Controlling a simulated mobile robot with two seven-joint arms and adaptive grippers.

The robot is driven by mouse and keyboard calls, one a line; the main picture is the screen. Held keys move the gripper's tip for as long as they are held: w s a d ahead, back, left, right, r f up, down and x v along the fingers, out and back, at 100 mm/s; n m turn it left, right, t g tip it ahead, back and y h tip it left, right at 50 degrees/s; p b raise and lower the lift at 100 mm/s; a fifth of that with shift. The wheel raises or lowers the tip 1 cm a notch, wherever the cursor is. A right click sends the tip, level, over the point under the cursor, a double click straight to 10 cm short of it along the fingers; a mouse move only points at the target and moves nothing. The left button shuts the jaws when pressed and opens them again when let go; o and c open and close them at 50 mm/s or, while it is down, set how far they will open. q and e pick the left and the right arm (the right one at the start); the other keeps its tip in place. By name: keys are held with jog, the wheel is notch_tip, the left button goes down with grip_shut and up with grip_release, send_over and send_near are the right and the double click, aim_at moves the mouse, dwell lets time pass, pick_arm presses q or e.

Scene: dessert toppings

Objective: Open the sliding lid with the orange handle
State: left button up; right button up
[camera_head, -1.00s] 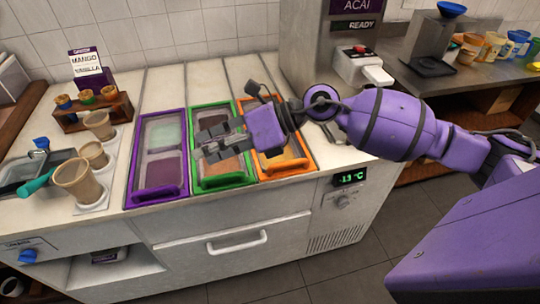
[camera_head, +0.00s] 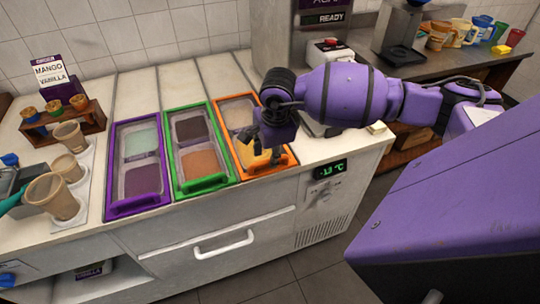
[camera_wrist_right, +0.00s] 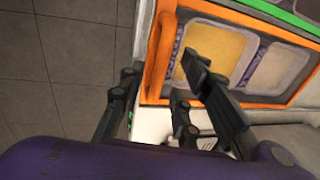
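The orange-framed sliding lid (camera_head: 291,158) is the rightmost of three lids in the counter, and its clear panel shows a pale and a yellow topping. Its orange handle is at the front end, partly hidden by my right gripper in the head view; it shows in the right wrist view as an orange bar (camera_wrist_right: 153,68). My right gripper (camera_head: 275,157) is above the lid's front part, pointing down. In the right wrist view its fingers (camera_wrist_right: 162,64) are apart, with the handle appearing between them; I cannot tell the height gap. My left gripper is out of view.
A green-framed lid (camera_head: 206,185) and a purple-framed lid (camera_head: 139,204) lie to the left. Paper cups (camera_head: 52,196) and a wooden cone rack (camera_head: 62,124) stand further left. A machine with a READY sign (camera_head: 323,18) stands behind. Free floor lies in front of the freezer.

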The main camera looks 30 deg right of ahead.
jog(key=shift+w+f, duration=0.1)
jog(key=shift+f, duration=0.5)
grip_shut()
